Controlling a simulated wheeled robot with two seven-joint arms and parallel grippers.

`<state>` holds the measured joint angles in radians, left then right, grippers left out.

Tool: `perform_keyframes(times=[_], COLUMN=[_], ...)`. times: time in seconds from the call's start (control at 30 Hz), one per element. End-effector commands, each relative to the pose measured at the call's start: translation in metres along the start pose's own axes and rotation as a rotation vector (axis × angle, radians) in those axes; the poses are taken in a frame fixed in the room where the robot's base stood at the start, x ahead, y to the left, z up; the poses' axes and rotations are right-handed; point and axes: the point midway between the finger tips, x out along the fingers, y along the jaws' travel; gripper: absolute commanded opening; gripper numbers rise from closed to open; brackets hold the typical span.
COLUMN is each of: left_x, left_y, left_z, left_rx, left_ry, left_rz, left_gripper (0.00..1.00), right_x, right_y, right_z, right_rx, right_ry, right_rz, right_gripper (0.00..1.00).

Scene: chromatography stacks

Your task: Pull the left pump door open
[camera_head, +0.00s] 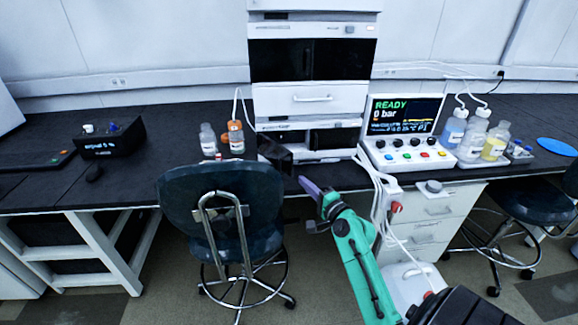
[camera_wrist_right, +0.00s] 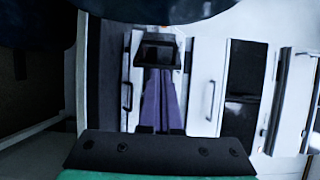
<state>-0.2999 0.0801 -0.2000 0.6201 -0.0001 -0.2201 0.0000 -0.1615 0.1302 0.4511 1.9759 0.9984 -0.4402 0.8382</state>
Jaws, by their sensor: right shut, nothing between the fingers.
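The chromatography stack stands on the bench at the middle of the head view. Its pump module (camera_head: 300,124) is low in the stack. A dark panel (camera_head: 275,153), apparently the left pump door, juts out from the pump's left side, so it looks swung open. The right pump door (camera_head: 333,139) is dark and flush. My right gripper (camera_head: 310,188), with purple fingers, is just in front of and below the pump. It is shut and empty. In the right wrist view its fingers (camera_wrist_right: 160,100) point at a dark square shape (camera_wrist_right: 158,50); contact is unclear. My left gripper is out of view.
A blue chair (camera_head: 222,195) stands close in front of the bench, left of my right arm. Two bottles (camera_head: 222,138) stand left of the stack. A control unit (camera_head: 405,132) reading READY and several bottles (camera_head: 470,137) are to the right. White tubes hang beside the arm.

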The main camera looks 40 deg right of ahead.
Motion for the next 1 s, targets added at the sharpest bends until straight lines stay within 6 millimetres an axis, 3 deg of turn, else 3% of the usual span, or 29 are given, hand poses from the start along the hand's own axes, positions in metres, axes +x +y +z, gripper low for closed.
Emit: perform_keyframes(times=[0.5,1.0], left_x=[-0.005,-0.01], left_y=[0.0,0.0], left_z=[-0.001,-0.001], left_rx=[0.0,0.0], left_ry=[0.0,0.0], left_rz=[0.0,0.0], left_gripper=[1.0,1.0], right_x=[0.089,0.098], right_y=[0.0,-0.002], right_z=[0.0,0.006], right_rx=[-0.001,-0.002], right_ry=[0.0,-0.001], right_rz=[-0.002,0.0], right_gripper=[0.0,0.0])
